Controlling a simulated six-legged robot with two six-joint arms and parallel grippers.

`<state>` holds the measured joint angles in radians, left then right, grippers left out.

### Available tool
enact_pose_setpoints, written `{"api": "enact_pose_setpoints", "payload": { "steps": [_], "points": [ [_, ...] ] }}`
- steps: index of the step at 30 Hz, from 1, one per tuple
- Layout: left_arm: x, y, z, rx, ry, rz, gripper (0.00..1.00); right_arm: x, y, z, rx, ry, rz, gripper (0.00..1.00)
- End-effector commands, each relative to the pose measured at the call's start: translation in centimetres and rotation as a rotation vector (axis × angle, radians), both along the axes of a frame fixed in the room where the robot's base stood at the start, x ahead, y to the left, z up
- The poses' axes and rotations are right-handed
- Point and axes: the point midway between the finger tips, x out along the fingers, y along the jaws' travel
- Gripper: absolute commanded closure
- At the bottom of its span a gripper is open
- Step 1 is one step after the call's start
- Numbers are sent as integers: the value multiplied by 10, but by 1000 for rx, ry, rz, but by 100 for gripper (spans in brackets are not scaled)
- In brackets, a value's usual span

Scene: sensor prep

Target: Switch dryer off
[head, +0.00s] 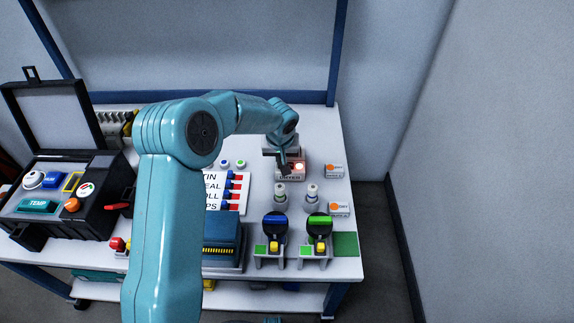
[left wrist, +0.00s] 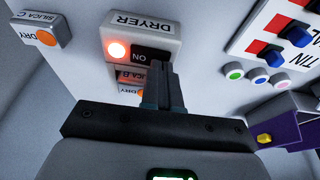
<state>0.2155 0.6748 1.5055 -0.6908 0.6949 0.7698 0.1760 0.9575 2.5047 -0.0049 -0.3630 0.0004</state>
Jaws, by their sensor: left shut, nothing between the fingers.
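The dryer (head: 291,172) is a small pale box with a reddish front and a lit lamp, at the back right of the table in the head view. In the left wrist view the dryer (left wrist: 143,27) carries its name, a glowing red-orange lamp (left wrist: 117,50) and a black switch (left wrist: 139,57) with upside-down lettering that seems to read ON. My left gripper (head: 284,168) is shut and empty. In the left wrist view its fingertips (left wrist: 158,66) are at the switch's edge and cover part of it; I cannot tell whether they touch. My right gripper is not in view.
Small boxes with orange discs (head: 334,170) stand right of the dryer. Two small bottles (head: 280,195) and two stands with blue and green tops (head: 275,228) are in front. A white label board (head: 236,190) lies left. An open black case (head: 75,205) stands far left.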

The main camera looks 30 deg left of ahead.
Motion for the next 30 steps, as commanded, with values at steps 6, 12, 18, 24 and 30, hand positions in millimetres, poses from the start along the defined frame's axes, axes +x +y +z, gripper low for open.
{"api": "enact_pose_setpoints", "payload": {
  "steps": [6, 12, 18, 24, 30],
  "points": [
    [0, 0, -2, 0, 0, 0, 100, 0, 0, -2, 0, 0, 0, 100],
    [0, 0, 1, 0, 0, 0, 100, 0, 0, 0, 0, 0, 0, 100],
    [0, 0, 17, 0, 0, 0, 100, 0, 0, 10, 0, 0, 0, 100],
    [0, 0, 35, 0, -1, 0, 100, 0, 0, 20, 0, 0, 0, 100],
    [0, 0, 53, 0, -1, 1, 100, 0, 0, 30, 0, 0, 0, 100]
  ]
}}
